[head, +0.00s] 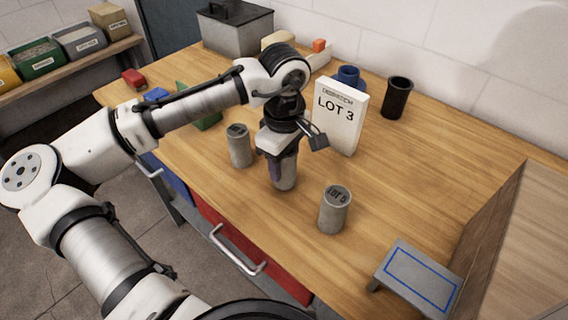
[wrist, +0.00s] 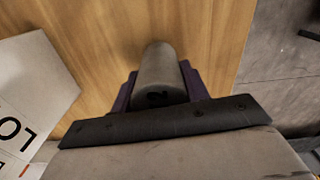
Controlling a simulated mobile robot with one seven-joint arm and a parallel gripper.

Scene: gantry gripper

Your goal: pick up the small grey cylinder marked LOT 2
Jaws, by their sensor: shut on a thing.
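A small grey cylinder (head: 285,180) stands upright between the fingers of my gripper (head: 282,166), near the middle of the wooden table. In the wrist view the cylinder (wrist: 159,68) sits between the two purple fingers (wrist: 158,90), which press on its sides. A dark "2" shows on its top; the rest of the marking is hidden or unclear. My gripper is shut on this cylinder. I cannot tell whether its base touches the table. A like grey cylinder marked LOT 5 (head: 333,213) stands to the right and nearer. Another grey cylinder (head: 239,149) stands to the left, its mark unreadable.
A white LOT 3 sign (head: 340,118) stands close behind my gripper. A blue cup (head: 348,77) and a black cup (head: 397,98) stand farther back. A grey platform with a blue outline (head: 418,278) is at the front right. The table (head: 420,180) is clear between.

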